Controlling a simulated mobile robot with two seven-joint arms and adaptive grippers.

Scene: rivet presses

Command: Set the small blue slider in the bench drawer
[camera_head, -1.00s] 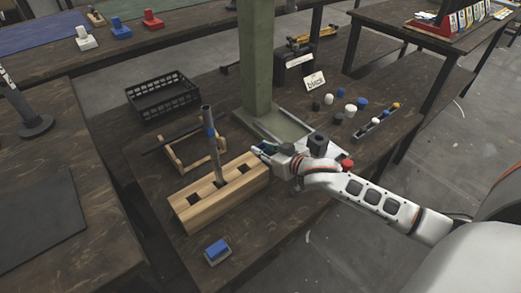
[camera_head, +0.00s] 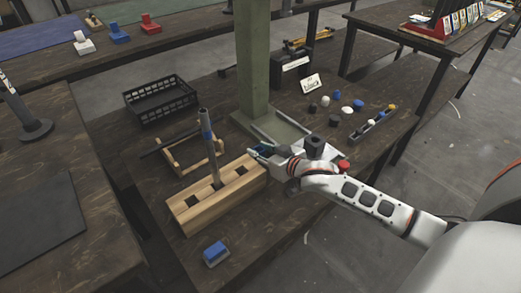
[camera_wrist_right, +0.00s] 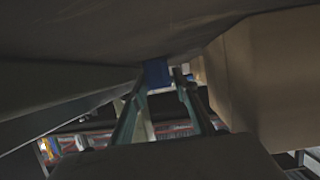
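My right gripper (camera_head: 262,151) is low beside the far right end of the wooden block, partly hidden by its own wrist. In the right wrist view its two fingers (camera_wrist_right: 161,84) stand apart. A small blue piece (camera_wrist_right: 156,72) shows at the fingertips, with a narrow gap to the right finger; whether it is touched, I cannot tell. Another blue piece on a grey base (camera_head: 215,252) sits at the bench's front edge, away from the gripper. I cannot make out the bench drawer. My left gripper is not in view.
A wooden block (camera_head: 229,190) with square holes holds an upright rod (camera_head: 209,150). A wooden frame (camera_head: 180,158), a black crate (camera_head: 160,97) and a green post (camera_head: 253,60) stand behind it.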

